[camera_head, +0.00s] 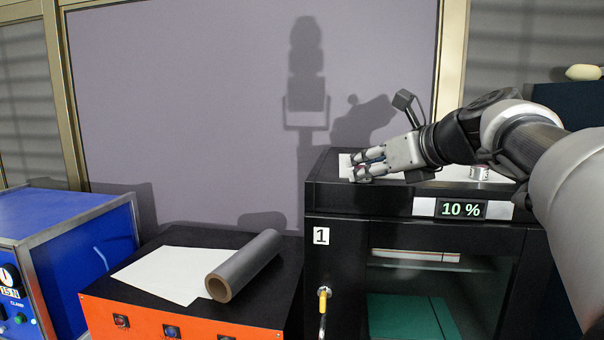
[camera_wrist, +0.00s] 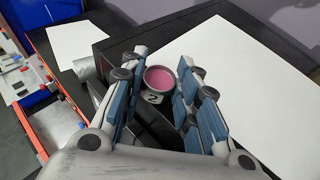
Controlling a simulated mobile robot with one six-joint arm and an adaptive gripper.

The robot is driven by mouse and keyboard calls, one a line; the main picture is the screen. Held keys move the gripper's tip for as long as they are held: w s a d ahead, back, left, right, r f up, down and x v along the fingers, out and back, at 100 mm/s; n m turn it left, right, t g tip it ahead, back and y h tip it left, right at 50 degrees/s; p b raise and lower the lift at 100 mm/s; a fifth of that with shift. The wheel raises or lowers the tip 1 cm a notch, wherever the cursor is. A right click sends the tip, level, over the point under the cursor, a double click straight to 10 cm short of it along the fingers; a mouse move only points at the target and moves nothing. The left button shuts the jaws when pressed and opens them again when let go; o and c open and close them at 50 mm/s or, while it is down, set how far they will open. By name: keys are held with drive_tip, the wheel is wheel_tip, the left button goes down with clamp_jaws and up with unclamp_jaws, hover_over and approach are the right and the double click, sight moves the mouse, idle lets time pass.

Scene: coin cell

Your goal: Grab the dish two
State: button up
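Dish two (camera_wrist: 153,97) is a small round dish with pink contents and a "2" on its side. In the wrist view it sits between the two fingers of my gripper (camera_wrist: 162,65). The fingers are apart, one on each side of the dish, and a narrow gap shows beside it. In the head view my gripper (camera_head: 356,166) is low over the left part of the black cabinet's top, and its fingers mostly hide the dish.
Another small dish (camera_head: 479,173) stands on the black cabinet (camera_head: 340,203), to the right under my arm. A white sheet (camera_wrist: 250,75) lies on the cabinet top. A grey roll (camera_head: 246,264) lies on the lower orange-fronted unit (camera_head: 185,322) at left.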

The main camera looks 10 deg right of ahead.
drive_tip(key=c, duration=0.4)
drive_tip(key=shift+c, duration=0.2)
drive_tip(key=shift+r, duration=0.2)
